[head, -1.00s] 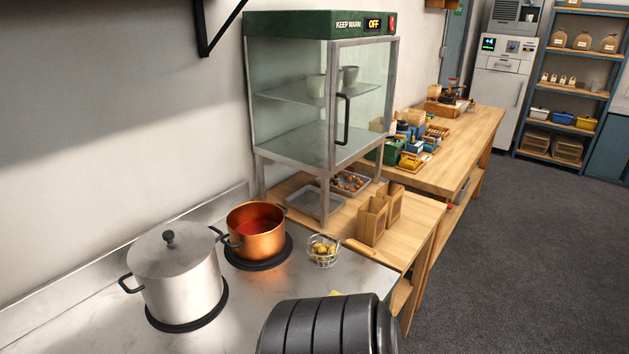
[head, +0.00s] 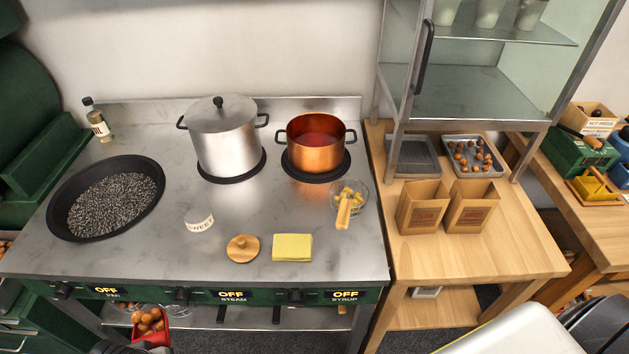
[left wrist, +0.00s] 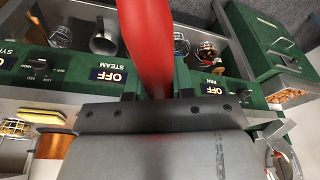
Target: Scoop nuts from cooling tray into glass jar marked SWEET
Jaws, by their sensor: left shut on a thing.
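A label reading SWEET (head: 199,223) stands on the stove top; the clear jar around it barely shows. A wooden lid (head: 242,248) lies to its right. The cooling tray (head: 500,168), a metal tray with several brown nuts (head: 474,155), sits on the wooden counter below the glass cabinet. My left gripper (left wrist: 157,88) is shut on a red tool, which rises from the jaws in the left wrist view (left wrist: 148,40). Red shows at the head view's bottom edge (head: 156,338), beside orange-brown nuts (head: 147,321); I cannot tell whether they lie in it or behind. My right gripper is out of view.
A dark pan of dark grains (head: 105,200), a steel pot (head: 222,140) and a copper pot (head: 316,150) stand on the burners. The stove's front is fairly clear.

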